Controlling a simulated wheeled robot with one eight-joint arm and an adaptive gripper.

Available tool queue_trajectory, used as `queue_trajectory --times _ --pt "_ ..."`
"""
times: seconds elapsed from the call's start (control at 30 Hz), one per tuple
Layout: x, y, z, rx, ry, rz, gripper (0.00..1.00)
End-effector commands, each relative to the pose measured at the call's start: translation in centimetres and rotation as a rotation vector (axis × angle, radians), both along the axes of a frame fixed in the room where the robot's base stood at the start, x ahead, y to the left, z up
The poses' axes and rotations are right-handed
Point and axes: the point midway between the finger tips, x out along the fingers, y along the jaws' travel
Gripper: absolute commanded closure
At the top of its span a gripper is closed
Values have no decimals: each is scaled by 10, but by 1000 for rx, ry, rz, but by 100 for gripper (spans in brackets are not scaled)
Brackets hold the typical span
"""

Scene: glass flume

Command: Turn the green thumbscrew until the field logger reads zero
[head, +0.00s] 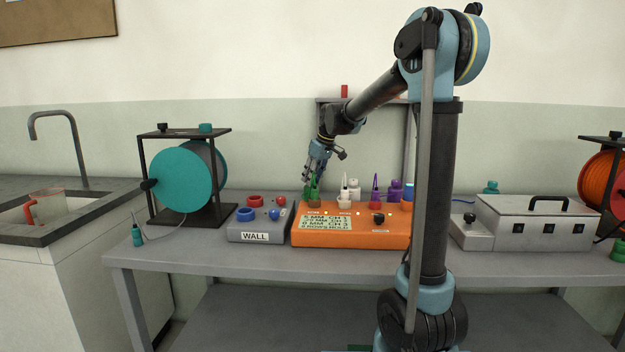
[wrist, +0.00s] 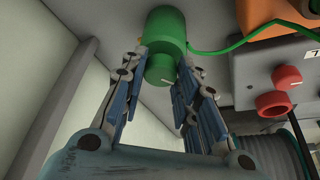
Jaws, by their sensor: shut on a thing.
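My gripper (head: 314,172) reaches down to the back left corner of the orange field logger (head: 345,238). In the wrist view my gripper (wrist: 162,72) has its blue fingers closed on either side of the green thumbscrew (wrist: 160,66). The thumbscrew is a small green knob with a white mark, on a wider green cylinder (wrist: 166,28) with a green cable. In the head view the green part (head: 313,192) is partly hidden by the fingers. The logger's pale display (head: 332,222) shows several lines; the top one seems to read 5 MM CH 1, but the small text is uncertain.
A grey WALL box (head: 256,237) with red and blue knobs stands left of the logger. White and purple pointed pieces (head: 375,188) stand close by on the right. A teal reel (head: 184,180) is farther left, a grey box (head: 545,222) right. The bench front is mostly clear.

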Motion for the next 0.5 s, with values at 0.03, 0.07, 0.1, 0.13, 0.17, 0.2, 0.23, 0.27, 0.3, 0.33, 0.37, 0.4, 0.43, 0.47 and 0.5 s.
queue_trajectory --times 0.03,0.07,0.1,0.13,0.17,0.2,0.23,0.27,0.3,0.33,0.37,0.4,0.43,0.47,0.5 --pt "1 0 1 -1 -5 -39 95" --pt "0 1 1 -1 -4 -64 95" --pt "0 1 1 -1 -5 -99 95" --pt "0 1 1 -1 -4 -125 95" --pt "0 1 1 -1 -4 -151 95" --pt "0 1 1 -2 -5 -185 95" --pt "0 1 1 -1 -5 -210 95" --pt "0 1 1 -1 -5 -235 95" --pt "0 2 1 -1 -5 -267 95" --pt "0 2 1 -1 -5 -291 95" --pt "0 2 1 -2 -5 -314 95" --pt "0 2 1 0 -4 -343 95" --pt "0 2 1 -1 -4 -364 95" --pt "0 2 1 -1 -5 -384 95" --pt "0 2 1 -1 -5 -409 95"
